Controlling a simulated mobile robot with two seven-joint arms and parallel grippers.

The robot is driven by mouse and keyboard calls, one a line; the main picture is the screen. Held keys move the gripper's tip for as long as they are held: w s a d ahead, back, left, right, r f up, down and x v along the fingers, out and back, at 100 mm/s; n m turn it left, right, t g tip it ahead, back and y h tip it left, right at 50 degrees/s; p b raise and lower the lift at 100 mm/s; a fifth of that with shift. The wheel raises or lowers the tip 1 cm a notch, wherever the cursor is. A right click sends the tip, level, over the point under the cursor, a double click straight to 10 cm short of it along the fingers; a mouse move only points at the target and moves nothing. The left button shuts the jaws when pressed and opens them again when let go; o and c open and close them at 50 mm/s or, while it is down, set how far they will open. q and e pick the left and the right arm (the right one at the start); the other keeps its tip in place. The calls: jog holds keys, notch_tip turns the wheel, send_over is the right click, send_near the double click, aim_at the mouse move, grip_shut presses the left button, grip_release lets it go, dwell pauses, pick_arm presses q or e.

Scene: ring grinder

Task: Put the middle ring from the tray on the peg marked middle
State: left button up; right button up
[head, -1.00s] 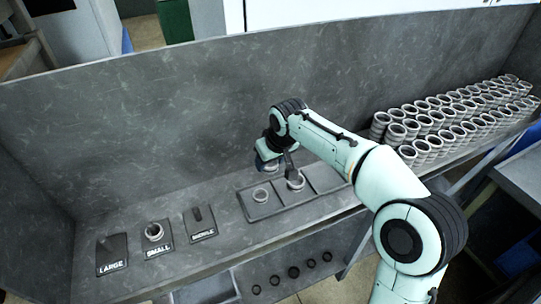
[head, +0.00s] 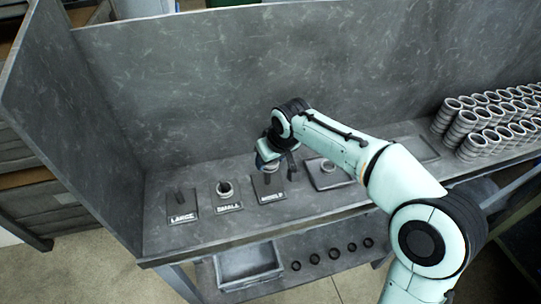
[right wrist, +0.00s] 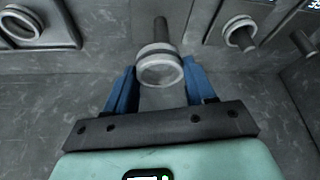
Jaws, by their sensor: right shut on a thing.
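My right gripper (head: 279,168) hangs over the peg plate marked middle (head: 268,190). In the right wrist view my right gripper (right wrist: 159,82) is shut on a grey metal ring (right wrist: 160,68) between its blue fingers. The ring covers the tip of the middle peg (right wrist: 162,30); I cannot tell whether the ring is around the peg or only in front of it. The held ring is not clear in the head view. The tray (head: 312,182) lies to the right, with another ring (head: 328,165) in it. My left gripper is not in view.
The small peg plate (head: 228,207) holds a ring (head: 224,187). The large peg (head: 181,197) is bare, farther left. Stacks of rings (head: 480,125) stand at the right. A grey wall (head: 200,90) backs the bench.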

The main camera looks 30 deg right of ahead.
aim_at(269, 175)
jog(key=shift+w+a+f, duration=0.1)
jog(key=shift+a+f, duration=0.05)
jog(key=shift+a, duration=0.25)
jog(key=shift+d+f+b, duration=0.1)
jog(key=shift+f+b, duration=0.5)
jog(key=shift+f, duration=0.15)
notch_tip(269, 175, down, 4)
jog(key=b, duration=0.3)
jog(key=shift+f, duration=0.1)
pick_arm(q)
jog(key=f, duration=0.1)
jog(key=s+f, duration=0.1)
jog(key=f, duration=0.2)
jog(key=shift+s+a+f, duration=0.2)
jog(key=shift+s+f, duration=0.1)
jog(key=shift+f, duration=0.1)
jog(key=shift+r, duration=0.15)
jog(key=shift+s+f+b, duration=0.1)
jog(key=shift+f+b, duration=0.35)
pick_arm(e)
jog(key=shift+f, duration=0.6)
jog(key=o, duration=0.7)
jog(key=shift+o, duration=0.6)
